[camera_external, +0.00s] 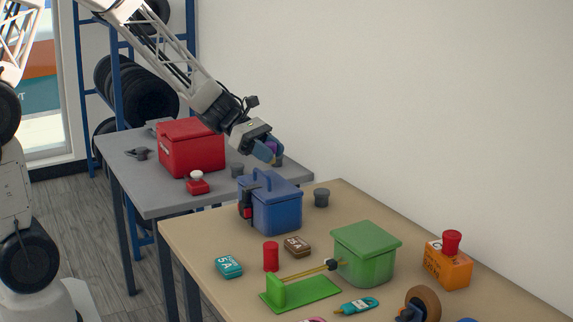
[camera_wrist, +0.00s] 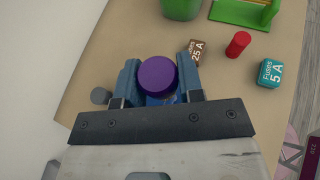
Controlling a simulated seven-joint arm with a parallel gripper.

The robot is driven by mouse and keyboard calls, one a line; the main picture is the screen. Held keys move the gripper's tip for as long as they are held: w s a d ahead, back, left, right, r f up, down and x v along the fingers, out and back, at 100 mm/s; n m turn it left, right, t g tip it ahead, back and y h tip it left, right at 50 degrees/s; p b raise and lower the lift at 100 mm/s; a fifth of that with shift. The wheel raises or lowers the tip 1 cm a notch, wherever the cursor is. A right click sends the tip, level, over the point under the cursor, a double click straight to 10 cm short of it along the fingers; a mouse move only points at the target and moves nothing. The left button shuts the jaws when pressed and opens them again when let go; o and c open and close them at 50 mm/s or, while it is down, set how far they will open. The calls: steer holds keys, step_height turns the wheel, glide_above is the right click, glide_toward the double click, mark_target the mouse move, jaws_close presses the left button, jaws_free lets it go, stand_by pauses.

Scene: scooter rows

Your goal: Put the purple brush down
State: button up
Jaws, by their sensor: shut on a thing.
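The purple brush (camera_wrist: 157,76) shows in the wrist view as a round purple end between the two blue fingers of my gripper (camera_wrist: 159,84). My gripper is shut on it. In the external view my gripper (camera_external: 268,152) is in the air above and behind the blue lidded box (camera_external: 277,212), with a small purple part of the brush (camera_external: 272,146) showing between the fingers. The rest of the brush is mostly hidden by the fingers.
The tan table (camera_external: 207,237) bears a green bin (camera_external: 365,256), a red cylinder (camera_external: 271,256), a brown fuse box (camera_external: 297,246), a teal fuse box (camera_external: 229,267) and a dark grey knob (camera_external: 321,197). A red box (camera_external: 191,150) stands on the grey table (camera_external: 122,168) behind.

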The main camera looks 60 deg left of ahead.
steer(key=s+a+f, duration=0.2)
steer(key=s, duration=1.3)
steer(key=s+a+f, duration=0.1)
steer(key=s+a, duration=0.1)
steer(key=s, duration=1.2)
step_height(320, 180, down, 10)
steer(key=shift+s+a+n, duration=0.15)
steer(key=shift+a+n, duration=0.05)
steer(key=shift+n, duration=0.1)
glide_above(216, 232)
steer(key=shift+f, duration=0.7)
steer(key=shift+f, duration=1.75)
steer(key=shift+f, duration=0.2)
